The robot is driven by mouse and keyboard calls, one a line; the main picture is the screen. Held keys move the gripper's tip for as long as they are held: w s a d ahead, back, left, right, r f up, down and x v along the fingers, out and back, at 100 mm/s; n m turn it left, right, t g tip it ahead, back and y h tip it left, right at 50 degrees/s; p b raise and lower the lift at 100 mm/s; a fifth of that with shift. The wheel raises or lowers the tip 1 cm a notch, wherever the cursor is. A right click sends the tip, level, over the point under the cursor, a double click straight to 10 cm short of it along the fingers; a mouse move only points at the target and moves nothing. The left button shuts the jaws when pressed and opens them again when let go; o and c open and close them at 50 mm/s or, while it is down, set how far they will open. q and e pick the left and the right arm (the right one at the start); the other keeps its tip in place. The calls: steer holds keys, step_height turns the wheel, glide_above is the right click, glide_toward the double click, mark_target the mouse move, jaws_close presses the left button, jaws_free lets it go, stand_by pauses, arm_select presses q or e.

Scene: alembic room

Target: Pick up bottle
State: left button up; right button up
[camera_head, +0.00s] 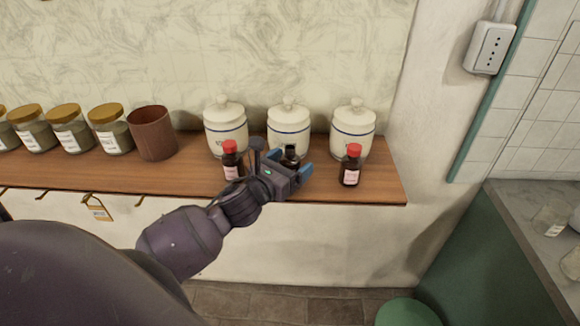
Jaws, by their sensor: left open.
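Three small dark brown bottles stand upright near the front of the wooden shelf. The left bottle (232,165) and the right bottle (351,168) have red caps and pale labels. The middle bottle (291,153) has a black cap, and its lower part is hidden by my left gripper (289,172). The gripper has blue fingertips and is open at the middle bottle. I cannot tell whether the fingers are around the bottle or just in front of it, or whether they touch it. My right gripper is not in view.
Three white lidded jars (226,130) with blue bands stand close behind the bottles. A brown cup (152,134) and several gold-lidded glass jars (110,130) stand to the left. The shelf (385,190) ends right of the bottles. A green-sided counter (490,250) is at the right.

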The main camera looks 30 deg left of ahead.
arm_select(q)
steer(key=c, duration=1.1)
